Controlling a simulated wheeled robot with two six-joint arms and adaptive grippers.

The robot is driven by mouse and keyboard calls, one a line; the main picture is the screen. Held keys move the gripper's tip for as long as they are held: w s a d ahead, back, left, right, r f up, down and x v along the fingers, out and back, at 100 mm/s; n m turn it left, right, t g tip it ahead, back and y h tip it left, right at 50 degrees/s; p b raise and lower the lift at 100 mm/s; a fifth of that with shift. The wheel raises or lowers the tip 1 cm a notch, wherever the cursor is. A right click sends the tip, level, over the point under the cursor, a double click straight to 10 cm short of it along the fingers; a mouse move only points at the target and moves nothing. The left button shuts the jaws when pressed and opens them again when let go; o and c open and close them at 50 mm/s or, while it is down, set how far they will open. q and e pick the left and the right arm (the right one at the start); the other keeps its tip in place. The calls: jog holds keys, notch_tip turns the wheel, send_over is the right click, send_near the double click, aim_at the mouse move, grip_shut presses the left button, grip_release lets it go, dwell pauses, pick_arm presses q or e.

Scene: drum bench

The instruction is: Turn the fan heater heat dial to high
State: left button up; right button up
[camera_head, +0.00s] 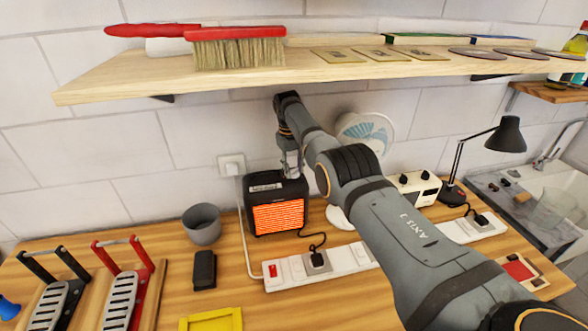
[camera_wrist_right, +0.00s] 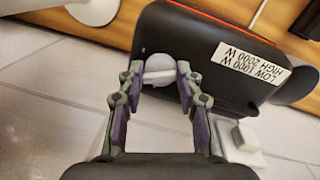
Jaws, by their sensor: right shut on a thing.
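The fan heater (camera_head: 250,203) is a black box with a glowing orange front grille, standing on the bench against the wall. My right gripper (camera_head: 291,170) reaches down onto its top from above. In the right wrist view, the heater (camera_wrist_right: 205,62) shows a white label (camera_wrist_right: 250,72) reading LOW 1000 W, HIGH 2000 W. Beside the label is the pale round heat dial (camera_wrist_right: 159,66). The right gripper's fingers (camera_wrist_right: 159,80) are on both sides of the dial, shut on its grip bar. The dial's exact setting cannot be told. My left gripper is out of view.
A grey cup (camera_head: 202,224) stands left of the heater, a white power strip (camera_head: 345,262) in front, and a fan (camera_head: 365,133) behind my right arm. A wooden shelf (camera_head: 120,83) with a red brush (camera_head: 238,52) overhangs the bench. A lamp (camera_head: 508,135) stands at right.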

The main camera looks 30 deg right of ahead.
jog(key=shift+f, duration=0.1)
jog(key=o, duration=1.1)
jog(key=shift+a, duration=0.1)
